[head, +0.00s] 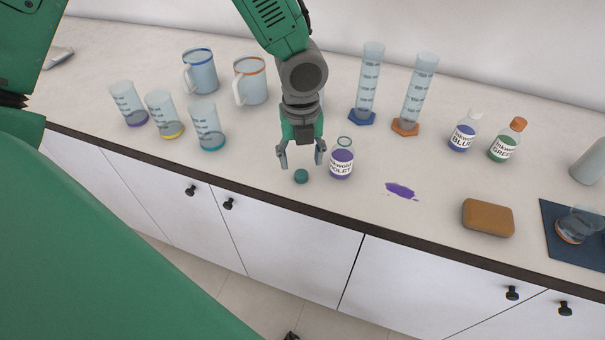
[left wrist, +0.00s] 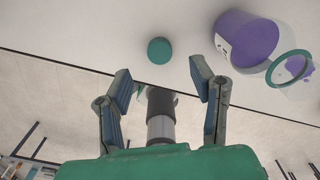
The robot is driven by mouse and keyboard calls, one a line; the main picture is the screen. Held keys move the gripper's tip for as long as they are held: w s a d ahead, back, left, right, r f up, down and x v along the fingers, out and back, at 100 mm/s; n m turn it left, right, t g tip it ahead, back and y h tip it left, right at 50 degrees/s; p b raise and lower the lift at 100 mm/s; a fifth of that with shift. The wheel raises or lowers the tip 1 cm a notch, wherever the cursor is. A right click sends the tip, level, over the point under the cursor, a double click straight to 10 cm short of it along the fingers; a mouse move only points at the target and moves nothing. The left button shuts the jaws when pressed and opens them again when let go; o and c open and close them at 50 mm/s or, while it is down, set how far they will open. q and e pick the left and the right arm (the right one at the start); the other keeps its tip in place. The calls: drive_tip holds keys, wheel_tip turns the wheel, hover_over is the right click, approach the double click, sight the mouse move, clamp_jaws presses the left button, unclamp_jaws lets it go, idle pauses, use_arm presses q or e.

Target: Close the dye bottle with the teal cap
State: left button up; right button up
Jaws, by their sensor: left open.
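The teal cap (head: 301,176) lies on the counter near its front edge; it also shows in the left wrist view (left wrist: 160,51), ahead of the fingers. The open violet dye bottle (head: 341,160) stands upright just right of the cap, with a bare teal-rimmed mouth and a label reading VIOLET. In the left wrist view the bottle (left wrist: 247,40) is at the upper right. My left gripper (head: 301,160) is open and empty, above and slightly behind the cap, with its right finger close beside the bottle. My right gripper is not identifiable in either view.
A purple spill (head: 400,190) and a brown sponge (head: 487,217) lie to the right. Capped blue (head: 464,134) and green (head: 506,142) dye bottles stand farther right. Beakers (head: 207,128), jugs (head: 250,82) and cylinders (head: 366,85) stand behind. The counter's front edge (head: 290,206) is close to the cap.

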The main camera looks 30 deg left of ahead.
sight(301, 173)
use_arm(q)
drive_tip(key=f, duration=0.5)
drive_tip(key=shift+w+a+f, duration=0.1)
drive_tip(key=shift+w+a, duration=0.05)
drive_tip(key=shift+w, duration=0.05)
drive_tip(key=c, duration=0.8)
